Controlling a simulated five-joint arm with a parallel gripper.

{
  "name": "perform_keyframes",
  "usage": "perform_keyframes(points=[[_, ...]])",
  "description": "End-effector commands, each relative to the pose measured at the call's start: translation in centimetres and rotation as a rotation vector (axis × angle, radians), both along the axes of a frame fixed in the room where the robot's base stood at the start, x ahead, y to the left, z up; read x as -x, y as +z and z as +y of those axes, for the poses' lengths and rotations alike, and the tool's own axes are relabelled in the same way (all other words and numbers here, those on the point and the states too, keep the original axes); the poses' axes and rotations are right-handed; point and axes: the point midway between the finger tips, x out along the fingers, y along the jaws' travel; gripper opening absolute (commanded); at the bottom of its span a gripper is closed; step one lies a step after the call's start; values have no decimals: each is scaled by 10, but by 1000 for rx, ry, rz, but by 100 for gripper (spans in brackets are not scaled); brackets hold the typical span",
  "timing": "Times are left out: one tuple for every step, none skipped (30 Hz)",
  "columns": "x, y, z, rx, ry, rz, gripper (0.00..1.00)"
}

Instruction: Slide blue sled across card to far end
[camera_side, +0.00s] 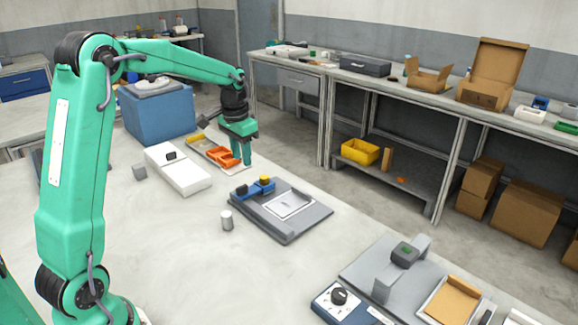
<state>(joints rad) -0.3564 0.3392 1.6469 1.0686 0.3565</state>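The blue sled (252,191) sits at the upper-left edge of a grey flat device on the table. A yellow knob (265,180) stands on it. A pale rectangular card (289,204) lies on the device, to the right of and below the sled. My gripper (241,158) points down behind and left of the sled, apart from it. It is over or beside an orange piece (221,157) on a pale tray (203,146). I cannot tell whether it touches the orange piece or how far its fingers are apart.
A small grey cylinder (226,220) stands left of the grey device (292,228). A white box (178,172) and a blue bin (158,117) stand farther left and back. A grey machine (424,262) stands at front right. The table's near middle is clear.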

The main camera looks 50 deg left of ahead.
Motion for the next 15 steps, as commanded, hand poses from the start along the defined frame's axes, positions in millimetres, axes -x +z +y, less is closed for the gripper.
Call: perform_keyframes(points=[[-5,-10,10,5,4,17,34],[-8,-16,14,8,4,25,34],[-12,-22,21,11,3,35,34],[-14,-27,25,14,3,41,34],[-16,-31,29,16,3,48,34],[-19,-37,34,19,3,55,34],[-20,-41,38,21,2,60,34],[-22,-44,41,23,2,64,34],[-23,-48,45,25,2,70,34],[-24,-51,47,27,2,73,34],[-25,-53,48,27,2,75,34],[-25,-55,50,29,2,78,34],[-26,-56,51,30,1,80,34],[-26,-57,52,30,1,82,34],[-26,-58,53,31,1,82,34]])
